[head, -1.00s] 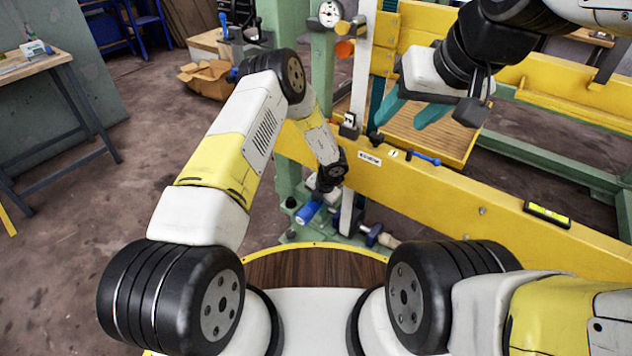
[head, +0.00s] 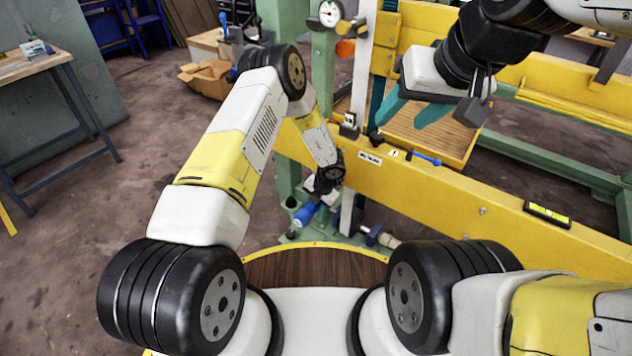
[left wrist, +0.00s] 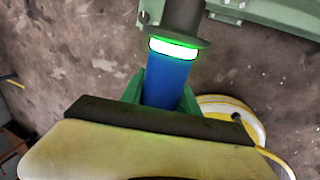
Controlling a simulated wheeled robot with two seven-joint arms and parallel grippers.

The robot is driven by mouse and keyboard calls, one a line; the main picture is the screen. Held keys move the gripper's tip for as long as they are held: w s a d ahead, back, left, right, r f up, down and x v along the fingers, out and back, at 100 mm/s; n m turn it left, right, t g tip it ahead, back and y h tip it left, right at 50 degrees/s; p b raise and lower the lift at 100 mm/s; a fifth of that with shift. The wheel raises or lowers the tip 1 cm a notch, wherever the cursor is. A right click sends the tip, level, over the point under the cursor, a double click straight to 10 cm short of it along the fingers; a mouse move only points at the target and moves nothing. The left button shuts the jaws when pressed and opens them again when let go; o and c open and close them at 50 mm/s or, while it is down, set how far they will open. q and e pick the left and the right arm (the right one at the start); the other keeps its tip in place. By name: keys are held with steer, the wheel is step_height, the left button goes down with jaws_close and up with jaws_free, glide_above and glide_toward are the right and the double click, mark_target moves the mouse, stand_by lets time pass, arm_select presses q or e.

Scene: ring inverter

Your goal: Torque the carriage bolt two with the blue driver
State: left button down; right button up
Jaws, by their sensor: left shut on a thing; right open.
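The blue driver (head: 305,215) is in my left gripper (head: 318,196), low beside the green post. In the left wrist view the driver (left wrist: 168,82) lies between the green fingers, which are shut on its blue body. A ring on it (left wrist: 174,48) glows green and white. Past the ring is a dark, round flanged part (left wrist: 183,20); I cannot tell whether it belongs to the driver or the machine. Carriage bolt two cannot be made out. My right gripper (head: 408,110) is open and empty, its teal fingers apart above the yellow beam.
The yellow beam (head: 450,205) crosses in front, with a blue-handled tool (head: 424,158) and a level (head: 547,214) on it. A green post (head: 290,190) and a gauge (head: 330,13) stand at the centre. A workbench (head: 35,65) is far left. A yellow-and-white round thing (left wrist: 232,112) lies below.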

mark_target(308, 214)
arm_select(q)
steer(key=shift+s+a, duration=1.1)
steer(key=shift+s, duration=0.3)
